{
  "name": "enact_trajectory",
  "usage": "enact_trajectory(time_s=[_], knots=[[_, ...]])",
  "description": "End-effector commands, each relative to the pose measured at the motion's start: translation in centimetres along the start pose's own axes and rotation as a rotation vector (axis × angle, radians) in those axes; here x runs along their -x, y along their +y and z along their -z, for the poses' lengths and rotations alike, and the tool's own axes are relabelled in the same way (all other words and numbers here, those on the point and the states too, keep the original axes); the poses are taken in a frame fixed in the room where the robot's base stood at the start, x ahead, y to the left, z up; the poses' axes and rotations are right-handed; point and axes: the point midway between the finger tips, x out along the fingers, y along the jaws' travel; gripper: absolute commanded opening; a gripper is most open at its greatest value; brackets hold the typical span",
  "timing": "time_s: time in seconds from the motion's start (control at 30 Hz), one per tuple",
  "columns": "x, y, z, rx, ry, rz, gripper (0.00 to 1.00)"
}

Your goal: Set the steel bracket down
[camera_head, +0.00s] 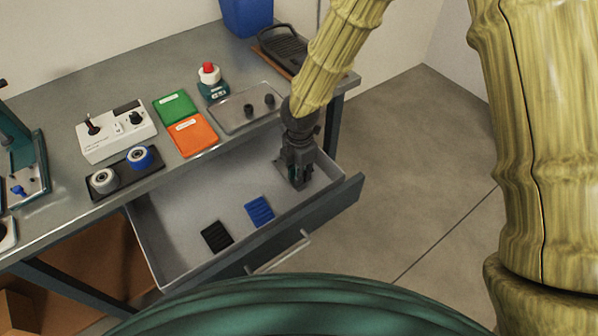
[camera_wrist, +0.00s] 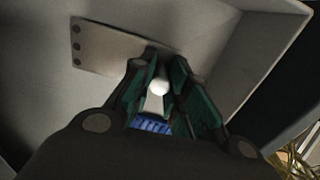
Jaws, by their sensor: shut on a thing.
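My gripper (camera_head: 297,180) reaches down into the right end of the open drawer, and its fingers (camera_wrist: 160,70) show in the wrist view. It is shut on the steel bracket (camera_wrist: 105,45), a flat grey plate with several dark holes along its far end. In the head view the gripper mostly hides the bracket; a small grey part (camera_head: 281,171) shows at its left. The bracket is close to the drawer floor; I cannot tell whether it touches. A small white round thing (camera_wrist: 159,87) shows between the fingers; I cannot tell what it is.
The drawer (camera_head: 180,245) holds a black ribbed pad (camera_head: 216,236) and a blue ribbed pad (camera_head: 259,210). The bench (camera_head: 60,185) above holds a grey tray (camera_head: 235,118), green and orange cards, a control box (camera_head: 115,132) and a red-topped button. The drawer's left floor is clear.

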Motion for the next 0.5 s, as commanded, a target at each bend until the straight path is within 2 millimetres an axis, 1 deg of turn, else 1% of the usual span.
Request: enact_trajectory(time_s=[0.07, 0.1, 0.17, 0.2, 0.23, 0.5], knots=[[-0.10, 0.03, 0.00, 0.000, 0.000, 0.000, 0.00], [-0.20, -0.01, 0.01, 0.000, 0.000, 0.000, 0.19], [-0.16, 0.00, 0.01, 0.000, 0.000, 0.000, 0.29], [-0.16, 0.00, 0.00, 0.000, 0.000, 0.000, 0.37], [-0.15, 0.00, 0.00, 0.000, 0.000, 0.000, 0.38], [-0.11, -0.01, -0.01, 0.000, 0.000, 0.000, 0.38]])
